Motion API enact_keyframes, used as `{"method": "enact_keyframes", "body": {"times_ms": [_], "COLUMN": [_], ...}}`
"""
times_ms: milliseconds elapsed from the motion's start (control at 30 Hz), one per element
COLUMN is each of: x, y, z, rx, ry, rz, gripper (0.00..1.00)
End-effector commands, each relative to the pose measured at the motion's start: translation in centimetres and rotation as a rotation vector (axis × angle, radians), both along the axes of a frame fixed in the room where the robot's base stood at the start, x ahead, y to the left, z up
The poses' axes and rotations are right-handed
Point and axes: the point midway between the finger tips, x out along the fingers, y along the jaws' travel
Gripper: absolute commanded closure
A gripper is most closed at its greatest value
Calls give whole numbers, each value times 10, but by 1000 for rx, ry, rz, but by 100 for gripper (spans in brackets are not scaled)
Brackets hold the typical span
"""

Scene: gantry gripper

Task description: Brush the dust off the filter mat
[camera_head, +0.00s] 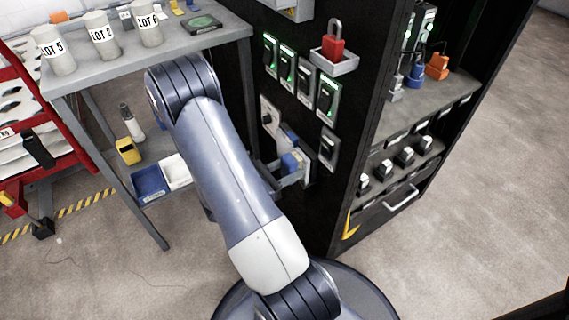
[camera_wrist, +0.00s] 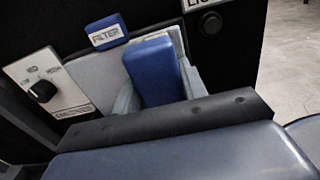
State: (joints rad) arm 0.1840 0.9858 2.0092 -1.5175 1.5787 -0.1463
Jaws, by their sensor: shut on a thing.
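The filter mat (camera_wrist: 112,68) looks like the pale grey panel behind the blue FILTER label (camera_wrist: 107,31) in the wrist view. I cannot make out dust on it. My gripper (camera_wrist: 160,88) is shut on a blue block, which looks like the brush (camera_wrist: 157,65), with a grey finger on each side. The brush is in front of the mat and covers part of it; I cannot tell whether they touch. In the head view a small blue part, likely the brush (camera_head: 289,162), shows at the black cabinet's side. My arm hides most of the gripper there.
A panel with a black knob (camera_wrist: 41,91) is left of the mat. Lit switches (camera_head: 287,65) and a red padlock (camera_head: 333,47) are higher on the cabinet. A grey table (camera_head: 98,72) with labelled jars stands left. Floor at right is clear.

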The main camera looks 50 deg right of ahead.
Motion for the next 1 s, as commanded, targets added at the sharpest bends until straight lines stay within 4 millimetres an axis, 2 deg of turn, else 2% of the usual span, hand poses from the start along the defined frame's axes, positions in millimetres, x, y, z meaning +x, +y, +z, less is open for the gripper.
{"method": "enact_keyframes", "body": {"times_ms": [200,433,833,867,1000], "x": [-15,-17,13,16,21], "y": [5,2,-8,-9,-11], "z": [0,0,0,0,0], "rx": [0,0,0,-1,-1], "ry": [1,0,-2,-3,-1], "rz": [2,0,2,2,2], "gripper": [81,81,80,85,84]}}
